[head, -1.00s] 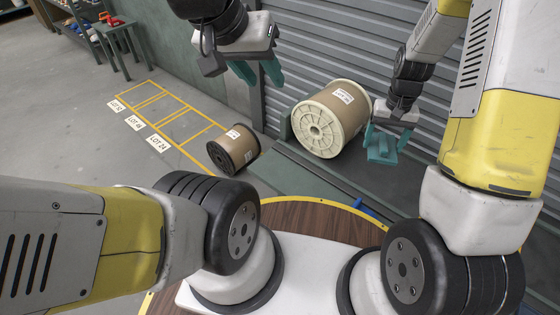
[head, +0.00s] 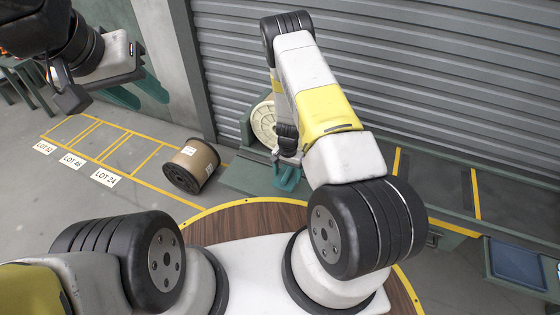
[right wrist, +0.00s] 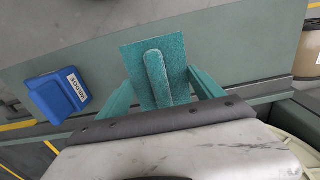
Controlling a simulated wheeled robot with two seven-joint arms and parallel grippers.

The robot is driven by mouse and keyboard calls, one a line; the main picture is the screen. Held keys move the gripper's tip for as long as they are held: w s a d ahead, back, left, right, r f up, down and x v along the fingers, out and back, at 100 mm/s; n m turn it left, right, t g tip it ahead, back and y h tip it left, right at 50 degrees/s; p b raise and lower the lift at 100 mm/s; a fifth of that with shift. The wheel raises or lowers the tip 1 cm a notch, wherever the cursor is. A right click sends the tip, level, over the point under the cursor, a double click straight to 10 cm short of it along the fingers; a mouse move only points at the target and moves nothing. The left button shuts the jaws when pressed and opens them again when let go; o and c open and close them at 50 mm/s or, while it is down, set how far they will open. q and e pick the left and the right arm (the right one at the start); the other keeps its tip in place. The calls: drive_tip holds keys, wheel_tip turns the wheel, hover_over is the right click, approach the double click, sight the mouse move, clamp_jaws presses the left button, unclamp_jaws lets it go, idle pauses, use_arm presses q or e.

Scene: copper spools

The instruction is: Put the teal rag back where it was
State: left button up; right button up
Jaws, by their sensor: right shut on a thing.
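The teal rag (right wrist: 155,72) is a flat square with a raised fold along its middle, seen in the right wrist view. My right gripper (right wrist: 160,88) is shut on it, with a teal finger on either side. In the head view my right gripper (head: 287,177) is low in front of the pale-flanged spool (head: 264,125); the rag is hard to tell from the teal fingers there. My left gripper (head: 135,92) is open and empty at the upper left, above the floor.
A blue labelled block (right wrist: 60,93) lies on the green surface beside the rag. A brown spool with dark flanges (head: 192,165) lies near the yellow-marked floor lots. A ribbed shutter (head: 430,80) stands behind. A blue tray (head: 517,263) is at the right.

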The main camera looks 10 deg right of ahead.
sight(287, 184)
drive_tip(key=shift+f, duration=3.5)
drive_tip(key=shift+f, duration=0.15)
drive_tip(key=o, duration=1.5)
drive_tip(key=shift+c, duration=0.2)
